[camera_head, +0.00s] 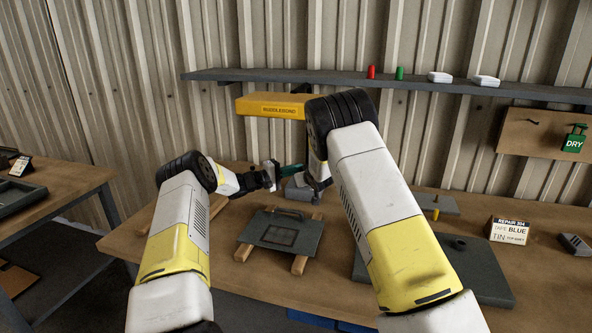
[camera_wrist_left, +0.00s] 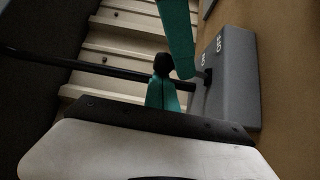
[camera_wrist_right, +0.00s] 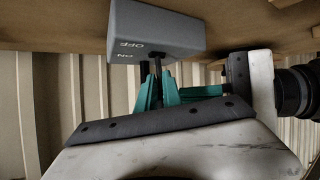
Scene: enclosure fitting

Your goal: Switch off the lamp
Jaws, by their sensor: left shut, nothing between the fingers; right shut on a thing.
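A grey switch box (camera_head: 297,191) sits at the back of the bench, with ON and OFF lettering on its face in the left wrist view (camera_wrist_left: 230,75) and the right wrist view (camera_wrist_right: 155,30). My right gripper (camera_wrist_right: 158,75) is shut on the dark switch lever (camera_wrist_right: 157,68) standing out from the box. Which mark the lever points to, I cannot tell. My left gripper (camera_wrist_left: 163,72) is shut and empty, close beside the box and the right fingers. The yellow lamp (camera_head: 272,106) hangs above, partly behind my right arm; I cannot tell whether it is lit.
A dark plate with a frame (camera_head: 283,231) lies on two wooden strips in front. A larger dark panel (camera_head: 480,282) lies at the right, near a REPAIR sign (camera_head: 507,230). A wall shelf (camera_head: 330,78) holds small items. Bare bench shows at the front left.

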